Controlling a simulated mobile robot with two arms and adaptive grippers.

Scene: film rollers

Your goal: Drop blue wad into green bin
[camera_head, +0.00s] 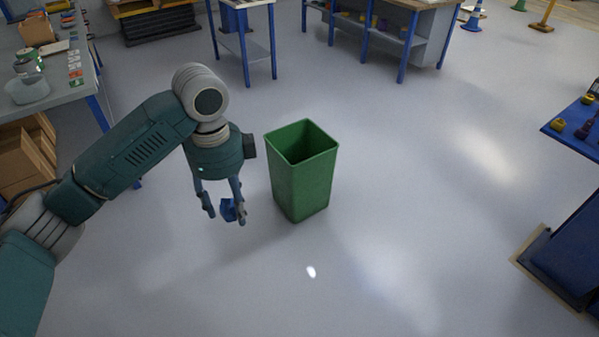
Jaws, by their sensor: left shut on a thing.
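The blue wad (228,209) is a small crumpled piece between the fingers of my left gripper (226,212). The gripper is shut on it, points downward and hangs to the left of the green bin. The green bin (303,180) is a tall, square, open-topped container standing upright on the floor. The wad is in front of and left of the bin in the picture, outside its opening. The bottom of the bin's inside is hidden. My right gripper is not in view.
A table (62,88) with a clear container (27,89) stands at the upper left, above cardboard boxes (25,160). Workbenches with blue legs (408,48) stand at the back. A blue table (575,128) is at the right edge. The grey floor around the bin is clear.

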